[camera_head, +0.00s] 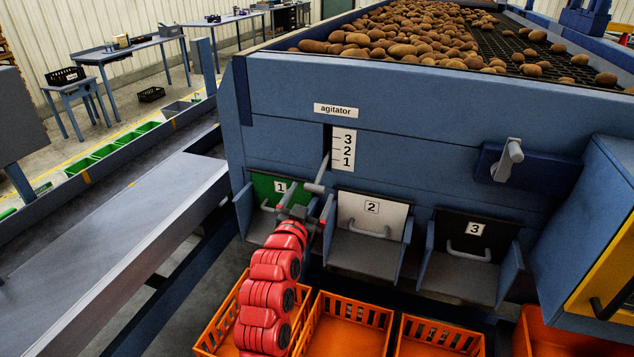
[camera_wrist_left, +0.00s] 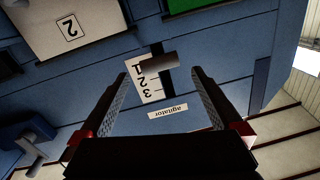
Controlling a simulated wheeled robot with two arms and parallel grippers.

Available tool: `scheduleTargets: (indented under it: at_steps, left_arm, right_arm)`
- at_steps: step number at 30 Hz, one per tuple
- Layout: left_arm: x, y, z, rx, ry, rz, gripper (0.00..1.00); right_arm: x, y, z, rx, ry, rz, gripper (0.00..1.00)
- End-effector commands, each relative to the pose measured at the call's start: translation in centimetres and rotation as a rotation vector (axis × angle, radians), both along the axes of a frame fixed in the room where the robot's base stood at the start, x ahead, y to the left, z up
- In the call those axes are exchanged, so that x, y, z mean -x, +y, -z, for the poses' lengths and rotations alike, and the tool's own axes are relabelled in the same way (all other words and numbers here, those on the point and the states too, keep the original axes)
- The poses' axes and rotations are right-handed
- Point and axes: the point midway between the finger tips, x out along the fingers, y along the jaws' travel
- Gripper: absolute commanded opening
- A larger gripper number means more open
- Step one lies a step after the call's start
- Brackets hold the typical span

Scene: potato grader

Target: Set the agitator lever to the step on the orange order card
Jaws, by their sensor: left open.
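The agitator lever (camera_head: 322,172) sticks out of a dark vertical slot under the "agitator" label (camera_head: 336,110). Beside the slot is a white scale (camera_head: 344,149) reading 3, 2, 1 from top to bottom. The lever comes out near the 2 and 1; I cannot tell its exact step. My left gripper (camera_head: 308,198) is open, in front of and just below the lever's handle. In the left wrist view the lever's grey handle (camera_wrist_left: 158,61) shows just beyond the open fingertips, over the panel near the 1. No orange order card shows. My right gripper is out of view.
Below stand chutes with a green flap 1 (camera_head: 267,188), white flap 2 (camera_head: 377,214) and black flap 3 (camera_head: 480,238). Orange crates (camera_head: 345,310) sit under them. A grey crank handle (camera_head: 508,158) juts out at right. Potatoes (camera_head: 420,38) lie on top.

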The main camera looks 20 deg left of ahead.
Motion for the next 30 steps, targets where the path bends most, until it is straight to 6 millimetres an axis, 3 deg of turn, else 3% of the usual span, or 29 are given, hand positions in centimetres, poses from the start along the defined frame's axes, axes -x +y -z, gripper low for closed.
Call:
scheduleTargets:
  at_steps: [3, 10, 24, 30]
  left_arm:
    - [-2.1, 0.1, -0.3, 0.001, 0.002, 0.000, 1.00]
    - [-5.0, 0.1, 0.0, 0.002, 0.004, 0.001, 1.00]
    - [-6.1, 0.2, 0.1, 0.001, 0.001, 0.000, 1.00]
    - [-6.0, 0.2, 0.1, 0.001, 0.002, 0.001, 0.66]
  right_arm:
    - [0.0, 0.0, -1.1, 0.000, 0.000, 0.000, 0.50]
    - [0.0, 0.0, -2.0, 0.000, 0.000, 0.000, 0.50]
    - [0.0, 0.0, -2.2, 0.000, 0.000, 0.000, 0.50]
    - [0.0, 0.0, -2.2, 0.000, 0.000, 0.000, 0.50]
